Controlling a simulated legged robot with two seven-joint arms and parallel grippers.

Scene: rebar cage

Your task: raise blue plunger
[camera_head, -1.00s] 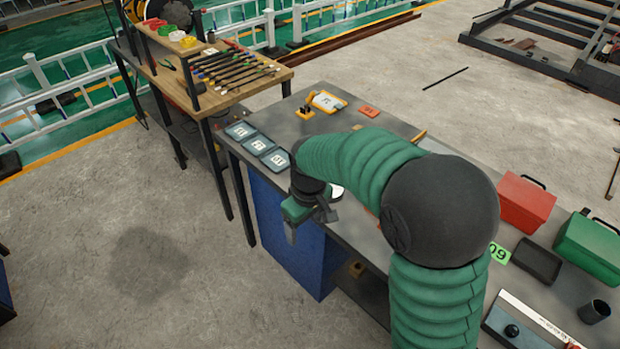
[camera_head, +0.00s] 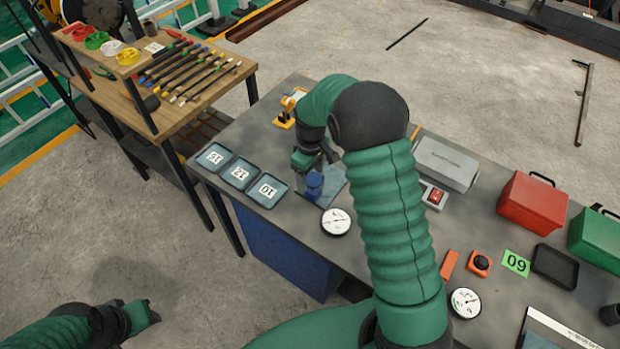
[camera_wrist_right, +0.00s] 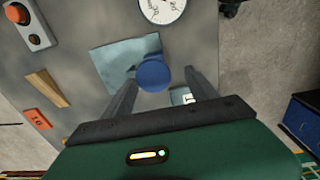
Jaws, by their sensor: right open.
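The blue plunger (camera_head: 314,185) stands on the grey workbench by a pale blue-grey plate (camera_head: 333,187). In the right wrist view its round blue top (camera_wrist_right: 153,75) shows between the two dark fingers, nearer the left one. My right gripper (camera_wrist_right: 160,78) is open, with a finger on either side of the top in that view; I cannot tell whether either finger touches it. In the head view my right gripper (camera_head: 316,168) is just above and behind the plunger, and its fingers are partly hidden. My left gripper (camera_head: 142,314) is at the lower left, away from the bench; its jaws are unclear.
A round dial gauge (camera_head: 336,222) lies close in front of the plunger. Several numbered trays (camera_head: 240,173) sit to its left. A grey box (camera_head: 446,163) and a red-switch box (camera_head: 434,196) are to the right, beyond my arm. A yellow item (camera_head: 290,105) lies behind.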

